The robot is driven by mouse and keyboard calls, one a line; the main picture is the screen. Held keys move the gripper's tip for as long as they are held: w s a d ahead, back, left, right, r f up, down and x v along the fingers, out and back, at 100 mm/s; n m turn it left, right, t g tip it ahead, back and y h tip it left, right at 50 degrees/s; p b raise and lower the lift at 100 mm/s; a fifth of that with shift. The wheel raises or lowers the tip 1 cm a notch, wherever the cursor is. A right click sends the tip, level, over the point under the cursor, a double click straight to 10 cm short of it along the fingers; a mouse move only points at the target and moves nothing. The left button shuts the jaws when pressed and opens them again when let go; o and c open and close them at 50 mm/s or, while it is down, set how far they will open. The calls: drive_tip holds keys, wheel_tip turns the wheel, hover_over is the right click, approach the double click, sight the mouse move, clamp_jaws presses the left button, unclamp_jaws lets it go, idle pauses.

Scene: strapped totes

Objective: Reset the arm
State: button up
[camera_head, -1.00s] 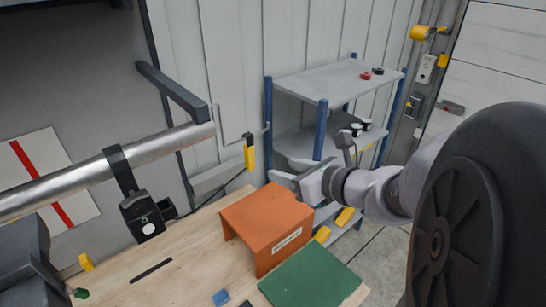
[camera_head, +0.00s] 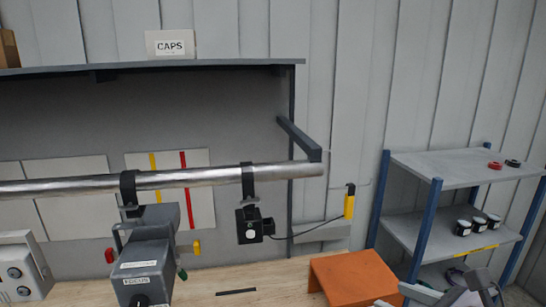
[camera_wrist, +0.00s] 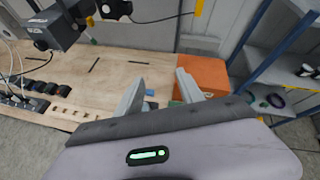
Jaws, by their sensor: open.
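My gripper (camera_wrist: 159,97) shows in the wrist view with its two pale fingers spread apart and nothing between them. It is open, above the front of the wooden bench (camera_wrist: 105,75), with the orange box-shaped stand (camera_wrist: 203,72) just beyond its right finger. In the head view part of my arm shows at the lower right edge, near the orange stand (camera_head: 354,279). The fingertips are hard to make out there.
A metal rail (camera_head: 215,178) crosses above the bench, with a black clamped device (camera_head: 250,228) and a grey machine (camera_head: 146,262) below it. A blue-posted shelf (camera_head: 455,168) stands at the right, holding several small dark and red items.

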drive_tip(key=a+f+n+g+b, duration=0.2)
drive_tip(key=a+f+n+b, duration=0.2)
drive_tip(key=a+f, duration=0.25)
drive_tip(key=s+a+f+n+g+b, duration=0.1)
drive_tip(key=s+a+f+n+b, duration=0.1)
drive_tip(key=s+f+n+b, duration=0.2)
drive_tip(key=s+a+f+n+g+h+b, duration=0.1)
drive_tip(key=s+a+f+n+b, duration=0.1)
drive_tip(key=f+n+b, duration=0.8)
drive_tip(key=s+a+f+n+g+h+b, duration=0.1)
drive_tip(key=s+f+n+b, duration=0.4)
drive_tip(key=f, duration=0.5)
drive_tip(key=a+n+b, duration=0.1)
drive_tip(key=n+b, duration=0.1)
drive_tip(key=b, duration=0.1)
drive_tip(key=shift+s+g+b, duration=0.3)
drive_tip(key=shift+g, duration=0.1)
